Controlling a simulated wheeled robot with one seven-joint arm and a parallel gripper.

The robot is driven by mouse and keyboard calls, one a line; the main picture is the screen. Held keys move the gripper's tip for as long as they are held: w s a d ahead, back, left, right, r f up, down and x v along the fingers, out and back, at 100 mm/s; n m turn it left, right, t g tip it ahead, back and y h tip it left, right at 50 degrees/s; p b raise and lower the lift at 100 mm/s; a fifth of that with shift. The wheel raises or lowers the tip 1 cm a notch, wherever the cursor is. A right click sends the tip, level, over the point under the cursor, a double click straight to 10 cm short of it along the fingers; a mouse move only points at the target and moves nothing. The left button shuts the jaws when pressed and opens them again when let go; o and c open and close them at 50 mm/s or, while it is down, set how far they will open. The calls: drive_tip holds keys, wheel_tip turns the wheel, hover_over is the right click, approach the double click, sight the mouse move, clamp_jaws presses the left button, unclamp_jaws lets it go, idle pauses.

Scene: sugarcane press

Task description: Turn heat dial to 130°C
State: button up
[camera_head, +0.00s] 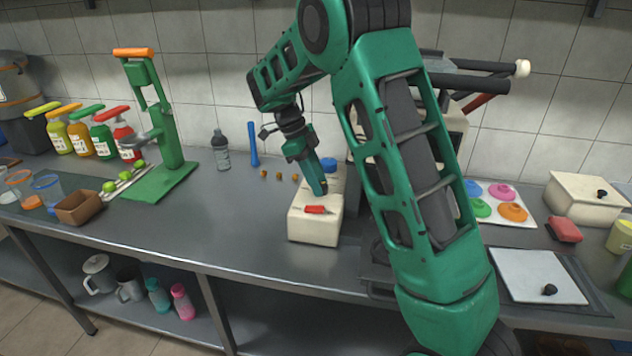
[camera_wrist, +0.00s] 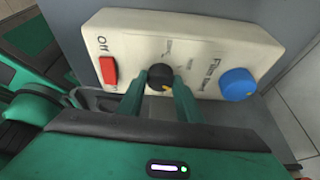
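A cream control box (camera_head: 313,230) stands on the steel counter; the wrist view shows its panel (camera_wrist: 120,30). The panel carries a small black dial (camera_wrist: 160,76) with a yellow mark at its lower right. Small labels around the dial are too blurred to read. My gripper (camera_wrist: 160,84) has one green finger on each side of the black dial, very close to it. I cannot tell whether the fingers press on it. In the head view, my gripper (camera_head: 318,190) points down at the box and hides the dial.
On the panel, a red switch (camera_wrist: 108,70) labelled "Off" lies left of the dial and a blue knob (camera_wrist: 238,84) lies right. A green press (camera_head: 165,150) and several bottles stand left. A white tray (camera_head: 505,207) with coloured lids lies right.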

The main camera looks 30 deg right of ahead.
drive_tip(key=shift+c, duration=0.9)
drive_tip(key=n+t, duration=0.1)
drive_tip(key=n, duration=0.3)
drive_tip(key=shift+r+n+t+h, duration=0.1)
drive_tip(key=shift+n+t+h, duration=0.3)
drive_tip(key=n, duration=0.2)
drive_tip(key=n+t, duration=0.1)
drive_tip(key=shift+s+n, duration=0.2)
drive_tip(key=shift+n, duration=0.2)
drive_tip(key=n+t, duration=0.2)
drive_tip(key=n, duration=0.2)
drive_tip(key=shift+s+d, duration=0.1)
drive_tip(key=shift+n+t+y, duration=0.5)
drive_tip(key=shift+n+t, duration=0.1)
drive_tip(key=shift+n, duration=1.2)
drive_tip(key=o, duration=0.9)
drive_tip(key=shift+c, duration=0.2)
drive_tip(key=shift+o, duration=0.8)
drive_tip(key=shift+s, duration=0.1)
